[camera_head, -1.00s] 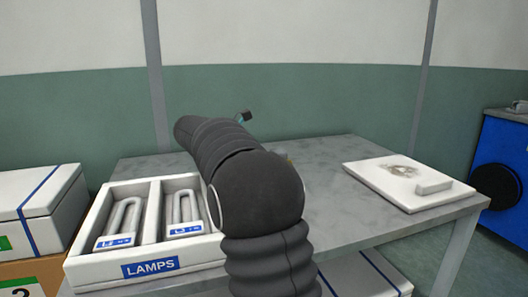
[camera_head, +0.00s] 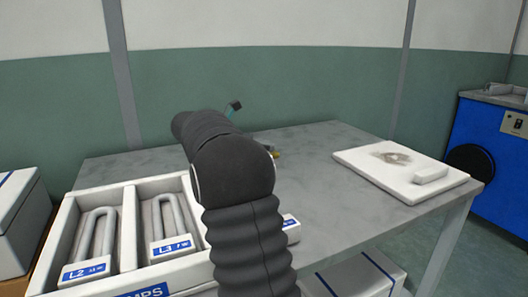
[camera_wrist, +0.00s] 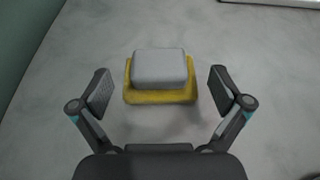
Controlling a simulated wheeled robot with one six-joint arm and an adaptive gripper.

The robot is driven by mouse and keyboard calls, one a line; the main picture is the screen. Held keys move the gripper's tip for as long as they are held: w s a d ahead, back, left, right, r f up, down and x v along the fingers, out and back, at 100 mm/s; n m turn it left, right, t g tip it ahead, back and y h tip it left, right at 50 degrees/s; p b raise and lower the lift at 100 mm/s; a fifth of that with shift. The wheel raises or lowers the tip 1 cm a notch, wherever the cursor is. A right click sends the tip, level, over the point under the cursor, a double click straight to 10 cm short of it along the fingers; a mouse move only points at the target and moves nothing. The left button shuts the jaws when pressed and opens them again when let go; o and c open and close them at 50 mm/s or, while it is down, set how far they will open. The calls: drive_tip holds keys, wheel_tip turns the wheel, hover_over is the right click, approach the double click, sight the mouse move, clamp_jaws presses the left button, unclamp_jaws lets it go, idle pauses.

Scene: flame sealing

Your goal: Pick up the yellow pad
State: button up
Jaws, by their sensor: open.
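The yellow pad (camera_wrist: 161,97) lies on the grey table in the wrist view, with a grey block (camera_wrist: 159,68) on top of it. My gripper (camera_wrist: 160,86) is open, with one finger to the left and one to the right of the pad, both apart from it. In the head view my arm hides most of the pad; only a small yellow bit (camera_head: 276,155) shows at the right edge of the arm. One gripper finger (camera_head: 234,106) shows beyond the arm there.
A white lamp box (camera_head: 130,193) with U-shaped lamps in compartments stands at the table's front left. A white board (camera_head: 375,174) with a brownish stain and a small white block (camera_head: 431,173) lies at the right. The grey table (camera_head: 310,150) between is clear. A blue machine (camera_head: 493,148) stands beyond.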

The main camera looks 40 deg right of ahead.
drive_tip(key=shift+x, duration=2.75)
drive_tip(key=shift+w+r, duration=0.1)
drive_tip(key=c, duration=0.8)
